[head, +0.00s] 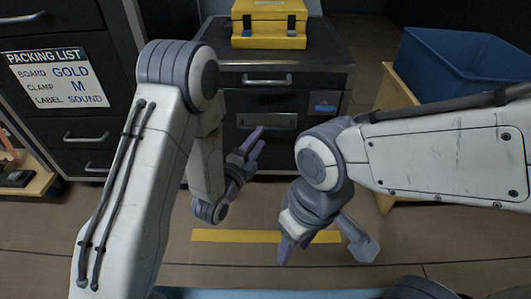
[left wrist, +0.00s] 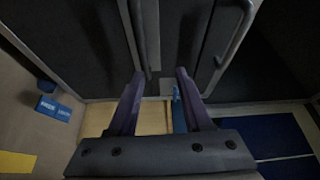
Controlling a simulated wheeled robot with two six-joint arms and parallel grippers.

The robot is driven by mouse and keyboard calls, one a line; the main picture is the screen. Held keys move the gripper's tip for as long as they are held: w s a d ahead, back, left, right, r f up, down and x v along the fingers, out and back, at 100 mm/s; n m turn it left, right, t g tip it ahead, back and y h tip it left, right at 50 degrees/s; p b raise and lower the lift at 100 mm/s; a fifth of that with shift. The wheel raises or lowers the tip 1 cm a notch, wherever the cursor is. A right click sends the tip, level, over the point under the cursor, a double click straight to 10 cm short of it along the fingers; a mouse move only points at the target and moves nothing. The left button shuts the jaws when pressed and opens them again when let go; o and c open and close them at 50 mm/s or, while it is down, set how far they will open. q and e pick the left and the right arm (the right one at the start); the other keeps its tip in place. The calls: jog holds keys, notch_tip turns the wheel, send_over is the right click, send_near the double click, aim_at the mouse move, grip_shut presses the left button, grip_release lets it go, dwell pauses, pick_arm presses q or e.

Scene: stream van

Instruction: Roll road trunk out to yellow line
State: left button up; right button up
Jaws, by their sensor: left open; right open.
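The road trunk, which I take to be the dark drawer unit (head: 282,152) in the middle of the head view, stands behind the yellow line (head: 225,236) on the floor. Its front has a bar handle (head: 267,80) high up and a recessed handle (head: 268,121) below, with a blue label (head: 325,104). My left gripper (head: 257,143) is open and empty, in front of the trunk just under the recessed handle; contact cannot be told. The left wrist view shows the open jaws (left wrist: 158,92) facing dark panels with metal handles. My right gripper (head: 325,246) is open and empty, low over the line.
A yellow case (head: 269,24) with black latches sits on the trunk. A dark cabinet (head: 75,125) at left carries a packing list (head: 58,77) reading board gold, clamp M, label sound. A blue bin (head: 455,65) stands on a wooden support at right. Floor around the line looks clear.

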pick_arm(q)
notch_tip(320, 180, down, 5)
jog(key=a+m+t+b, duration=0.1)
jog(key=a+t+b, duration=0.1)
jog(key=b, duration=0.1)
pick_arm(e)
notch_tip(320, 180, down, 5)
pick_arm(q)
jog(key=p, duration=1.6)
send_near(267, 116)
jog(key=d, duration=0.1)
jog(key=w, duration=0.1)
jog(key=w+d+b, duration=0.1)
jog(key=w, duration=0.1)
jog(key=w+d+b, duration=0.1)
jog(key=shift+w+f, duration=0.2)
jog(key=shift+w, duration=0.05)
jog(key=shift+w+d+r+b, duration=0.15)
jog(key=shift+w+d+b, duration=0.05)
jog(key=shift+w+b, duration=0.15)
pick_arm(e)
notch_tip(267, 116, up, 13)
jog(key=shift+r, duration=0.15)
pick_arm(q)
jog(key=shift+c, duration=0.3)
grip_shut()
